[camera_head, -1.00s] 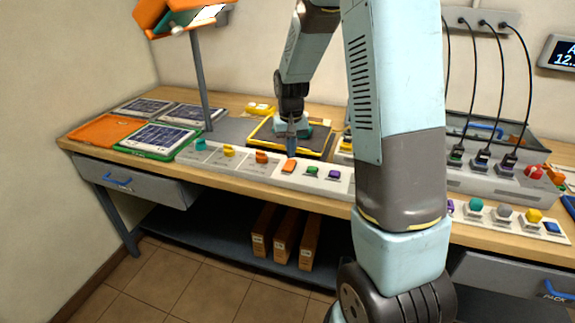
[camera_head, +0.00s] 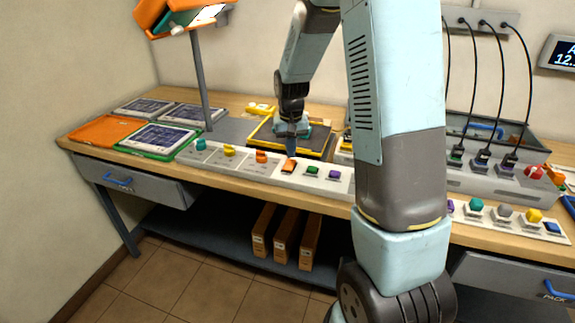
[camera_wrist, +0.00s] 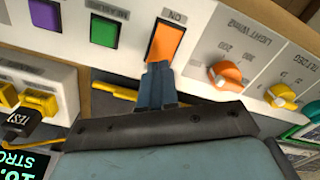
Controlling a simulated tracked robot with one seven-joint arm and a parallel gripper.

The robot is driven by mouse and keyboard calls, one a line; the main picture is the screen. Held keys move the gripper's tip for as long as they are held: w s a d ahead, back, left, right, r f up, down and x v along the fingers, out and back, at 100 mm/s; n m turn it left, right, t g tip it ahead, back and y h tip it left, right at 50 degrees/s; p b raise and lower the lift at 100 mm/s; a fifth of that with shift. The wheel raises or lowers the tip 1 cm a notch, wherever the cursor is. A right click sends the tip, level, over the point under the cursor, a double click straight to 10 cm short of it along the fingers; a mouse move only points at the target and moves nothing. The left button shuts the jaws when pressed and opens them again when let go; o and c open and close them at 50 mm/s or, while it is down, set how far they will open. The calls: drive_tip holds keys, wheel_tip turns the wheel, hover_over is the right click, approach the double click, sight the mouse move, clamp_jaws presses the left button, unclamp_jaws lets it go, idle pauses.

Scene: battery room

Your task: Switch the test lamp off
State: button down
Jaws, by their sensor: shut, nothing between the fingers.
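An orange rocker switch (camera_head: 289,166) sits on the white control strip (camera_head: 322,182) along the bench front. In the wrist view the orange rocker (camera_wrist: 167,42) has an ON label beside its upper end. My gripper (camera_head: 291,153) is shut and empty, fingers pointing down at the rocker. In the wrist view the fingertips (camera_wrist: 157,70) are at the rocker's near edge and appear to touch it. The rocker looks tilted, with a dark side showing. An orange lamp-like head (camera_head: 180,15) stands on a grey pole at upper left; I cannot tell whether it is lit.
A yellow-edged dark mat (camera_head: 262,134) lies behind. Solar panels (camera_head: 160,137) lie at left. My arm hides the strip's middle.

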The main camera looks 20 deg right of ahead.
sight(291, 161)
drive_tip(key=shift+f, duration=0.85)
idle(0.8)
drive_tip(key=shift+r, duration=3.5)
drive_tip(key=shift+r, duration=0.1)
drive_tip(key=s+r+t, duration=0.3)
drive_tip(key=s+r, duration=1)
drive_tip(key=s+r+n+t, duration=0.1)
drive_tip(key=s+r, duration=0.3)
drive_tip(key=s, duration=1.1)
drive_tip(key=shift+s+a+t, duration=0.2)
drive_tip(key=shift+a+t, duration=0.05)
drive_tip(key=shift+t, duration=0.55)
